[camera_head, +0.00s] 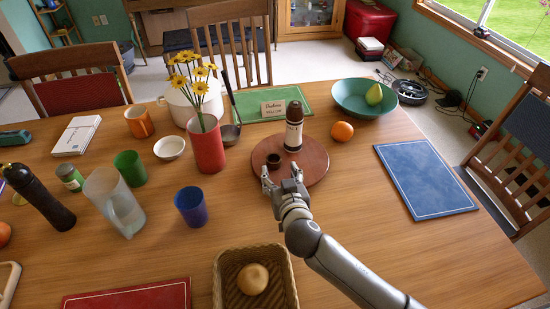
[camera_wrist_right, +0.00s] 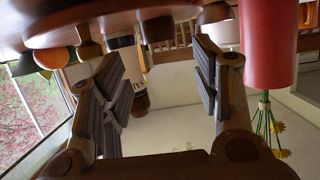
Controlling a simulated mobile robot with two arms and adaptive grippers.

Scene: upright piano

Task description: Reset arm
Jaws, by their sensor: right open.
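My right gripper (camera_head: 281,173) is open, with its two fingers apart and nothing between them. It is at the near-left edge of the round wooden board (camera_head: 312,165), close to a small dark brown cup (camera_head: 273,161) there. A bottle (camera_head: 294,130) with a white label and brown cap stands upright on the board beyond the gripper. In the right wrist view, which looks upside down, the open fingers (camera_wrist_right: 160,82) frame the bottle's brown cap (camera_wrist_right: 141,98). I cannot tell whether the gripper touches the board. My left gripper is not in view.
A red vase (camera_head: 206,146) with yellow flowers stands left of the gripper. A blue cup (camera_head: 190,206) and a wicker basket (camera_head: 255,278) holding a round bun are nearer. An orange (camera_head: 342,131) and a blue mat (camera_head: 424,179) lie right. Bare table surrounds my forearm's right side.

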